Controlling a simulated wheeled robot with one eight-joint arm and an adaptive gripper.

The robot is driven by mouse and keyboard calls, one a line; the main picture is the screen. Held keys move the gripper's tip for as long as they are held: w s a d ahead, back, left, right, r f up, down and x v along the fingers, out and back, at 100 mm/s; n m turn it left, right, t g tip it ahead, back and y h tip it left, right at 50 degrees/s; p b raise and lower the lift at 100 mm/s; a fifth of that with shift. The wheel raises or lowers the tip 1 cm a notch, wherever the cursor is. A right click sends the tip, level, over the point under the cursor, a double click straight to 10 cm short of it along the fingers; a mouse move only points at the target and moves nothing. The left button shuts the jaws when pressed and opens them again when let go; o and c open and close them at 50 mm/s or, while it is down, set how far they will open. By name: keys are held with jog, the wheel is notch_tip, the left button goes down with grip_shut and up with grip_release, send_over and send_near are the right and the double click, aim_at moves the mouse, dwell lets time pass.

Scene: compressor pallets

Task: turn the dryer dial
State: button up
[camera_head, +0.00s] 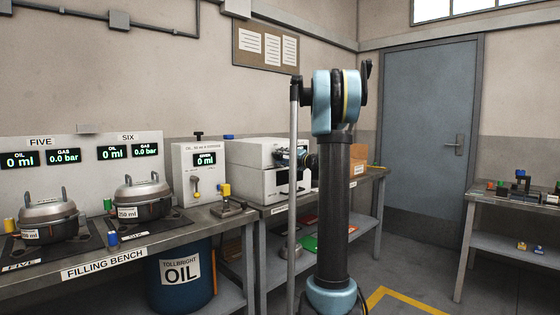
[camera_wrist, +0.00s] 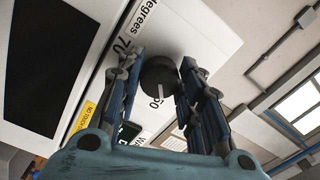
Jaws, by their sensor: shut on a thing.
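The dryer (camera_head: 254,153) is a white box on the middle bench. Its dark round dial (camera_wrist: 158,74) shows in the wrist view on a white panel. A white pointer line on the dial faces a printed number ending in 0, partly hidden; "70" and "degrees" are printed to its upper left. My gripper (camera_wrist: 162,66) has one finger on each side of the dial and is shut on it. In the head view, my gripper (camera_head: 299,157) is at the dryer's front, and the dial is hidden behind it.
A yellow warning label (camera_wrist: 84,116) and a dark window (camera_wrist: 45,65) are beside the dial. The filling bench (camera_head: 150,245) with two lidded pots stands at left. A cardboard box (camera_head: 357,160) is right of the dryer. Open floor lies before the blue door (camera_head: 431,130).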

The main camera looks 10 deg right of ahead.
jog(key=n, duration=1.1)
jog(key=shift+d+n, duration=0.1)
jog(key=shift+n, duration=0.2)
dwell(0.4)
jog(key=o, duration=1.1)
jog(key=shift+w, duration=0.1)
jog(key=v, duration=1.2)
